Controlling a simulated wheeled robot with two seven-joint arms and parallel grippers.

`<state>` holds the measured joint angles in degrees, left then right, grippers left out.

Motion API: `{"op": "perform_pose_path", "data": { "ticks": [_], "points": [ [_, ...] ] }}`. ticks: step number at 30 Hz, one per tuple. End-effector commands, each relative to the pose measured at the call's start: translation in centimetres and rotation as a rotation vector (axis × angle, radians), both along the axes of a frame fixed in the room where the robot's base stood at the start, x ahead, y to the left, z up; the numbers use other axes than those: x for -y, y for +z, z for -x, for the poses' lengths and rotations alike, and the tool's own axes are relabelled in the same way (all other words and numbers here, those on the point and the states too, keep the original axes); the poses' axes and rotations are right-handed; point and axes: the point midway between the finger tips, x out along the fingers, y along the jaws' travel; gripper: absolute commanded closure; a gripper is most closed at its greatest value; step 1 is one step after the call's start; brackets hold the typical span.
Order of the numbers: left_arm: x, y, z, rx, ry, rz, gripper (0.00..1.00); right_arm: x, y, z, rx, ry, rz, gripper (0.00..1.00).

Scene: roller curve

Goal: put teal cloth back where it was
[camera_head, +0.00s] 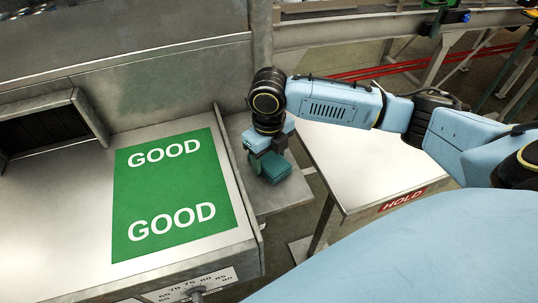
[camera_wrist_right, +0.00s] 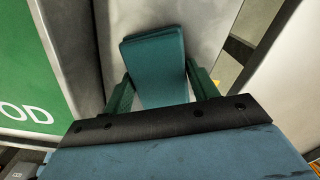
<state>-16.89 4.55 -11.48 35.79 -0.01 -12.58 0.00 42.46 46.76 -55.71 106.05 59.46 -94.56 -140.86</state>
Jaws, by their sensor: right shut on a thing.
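The teal cloth (camera_head: 277,167) is a folded, flat bundle at a narrow grey shelf (camera_head: 285,196) between the green GOOD mat and the HOLD table. It also shows in the right wrist view (camera_wrist_right: 158,60), between the two fingers. My right gripper (camera_head: 264,160) points down at the cloth and is shut on it; its fingers also show in the right wrist view (camera_wrist_right: 160,88). I cannot tell whether the cloth rests on the shelf or hangs just above it. My left gripper is not in view.
The green GOOD mat (camera_head: 170,190) lies bare on the metal bench at left, with a raised edge on its right side. The white HOLD table (camera_head: 365,165) at right is clear where it shows. A dark opening (camera_head: 45,130) sits at far left.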

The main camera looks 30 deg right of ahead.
Motion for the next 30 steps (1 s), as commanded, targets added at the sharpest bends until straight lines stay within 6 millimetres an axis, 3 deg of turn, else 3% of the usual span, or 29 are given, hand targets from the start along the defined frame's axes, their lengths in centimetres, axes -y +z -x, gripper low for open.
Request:
{"op": "perform_pose_path", "data": {
  "ticks": [1, 6, 17, 30],
  "points": [
    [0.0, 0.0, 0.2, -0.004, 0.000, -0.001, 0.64, 0.0, -0.1, 0.0, -0.001, 0.000, 0.000, 0.40],
    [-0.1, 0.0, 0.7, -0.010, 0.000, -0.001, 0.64, 0.0, -0.1, 0.0, -0.001, 0.000, 0.000, 0.20],
    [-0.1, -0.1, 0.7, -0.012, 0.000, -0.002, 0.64, 0.0, 0.5, 0.0, 0.001, 0.000, 0.000, 0.20],
    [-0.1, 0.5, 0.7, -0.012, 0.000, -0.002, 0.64, -0.1, 9.2, -0.1, 0.004, 0.000, -0.002, 0.20]
  ]
}}
